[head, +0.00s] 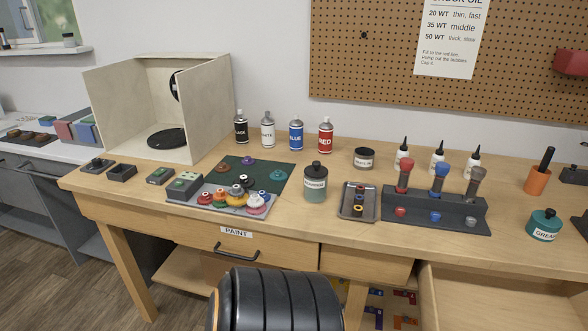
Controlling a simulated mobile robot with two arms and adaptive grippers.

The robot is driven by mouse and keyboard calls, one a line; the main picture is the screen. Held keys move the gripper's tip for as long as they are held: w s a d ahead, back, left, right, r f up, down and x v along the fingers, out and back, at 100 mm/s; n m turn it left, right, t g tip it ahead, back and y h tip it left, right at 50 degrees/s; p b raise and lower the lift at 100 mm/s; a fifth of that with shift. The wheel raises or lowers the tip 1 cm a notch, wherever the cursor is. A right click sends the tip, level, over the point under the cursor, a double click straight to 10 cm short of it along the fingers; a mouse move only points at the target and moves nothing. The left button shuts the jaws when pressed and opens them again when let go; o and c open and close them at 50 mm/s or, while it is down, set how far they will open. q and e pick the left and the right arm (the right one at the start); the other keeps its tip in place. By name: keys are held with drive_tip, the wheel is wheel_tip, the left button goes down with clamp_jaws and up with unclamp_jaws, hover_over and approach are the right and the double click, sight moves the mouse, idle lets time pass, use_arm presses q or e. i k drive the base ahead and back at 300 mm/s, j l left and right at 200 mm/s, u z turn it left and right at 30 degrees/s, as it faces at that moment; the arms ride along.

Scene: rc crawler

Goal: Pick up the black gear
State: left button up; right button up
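Several small coloured gears sit crowded on a light tray (205,202) on the wooden workbench, left of its middle. Small dark parts lie among the red, white, yellow and pink ones. One dark piece (237,189) near the tray's middle looks like the black gear, but it is too small to be certain. Neither of my grippers is in view. A black ribbed part, likely my own arm, shows at the bottom middle, in front of the bench.
A dark green mat (270,167) with a few gears lies behind the tray. An open wooden booth (205,110) holds a black disc. Spray cans (296,135), a jar (315,186), a metal tray (350,203) and a dark rack (462,215) stand to the right.

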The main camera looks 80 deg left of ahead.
sight(245, 182)
drive_tip(key=u, duration=2.9)
drive_tip(key=i+j, duration=0.15)
drive_tip(key=i+j+z, duration=0.25)
drive_tip(key=j+z, duration=0.3)
drive_tip(key=j, duration=0.15)
drive_tip(key=i+j+z, duration=0.25)
drive_tip(key=j, duration=0.2)
drive_tip(key=k, duration=0.1)
